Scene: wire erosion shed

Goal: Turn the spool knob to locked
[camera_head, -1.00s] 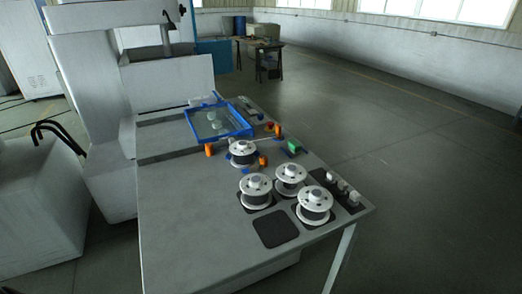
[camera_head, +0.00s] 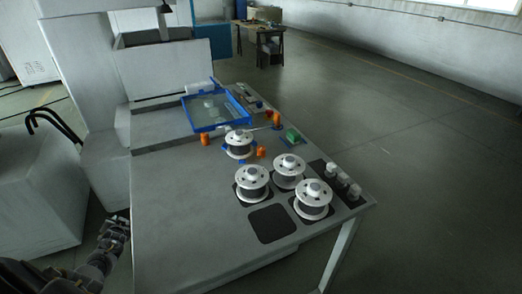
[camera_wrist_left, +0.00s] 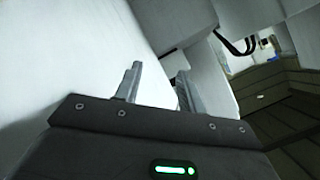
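A white flanged spool (camera_head: 238,145) stands at the back of the grey table (camera_head: 185,215), with blue and orange parts around it. Three similar spools (camera_head: 252,181) (camera_head: 288,169) (camera_head: 313,196) stand upright on dark pads nearer the front right. Each has a pale hub on top; I cannot tell which part is the spool knob or how it is set. My left gripper (camera_head: 119,222) is low at the left, beside the table's left edge, far from the spools. In the left wrist view its two fingers (camera_wrist_left: 159,72) are apart with nothing between them. My right gripper is not in view.
A blue-rimmed tray (camera_head: 190,122) lies at the back of the table. A green block (camera_head: 292,135) and orange pieces (camera_head: 261,152) sit near the back spool. A dark strip with white knobs (camera_head: 343,181) lies at the right edge. An empty dark pad (camera_head: 272,224) is in front.

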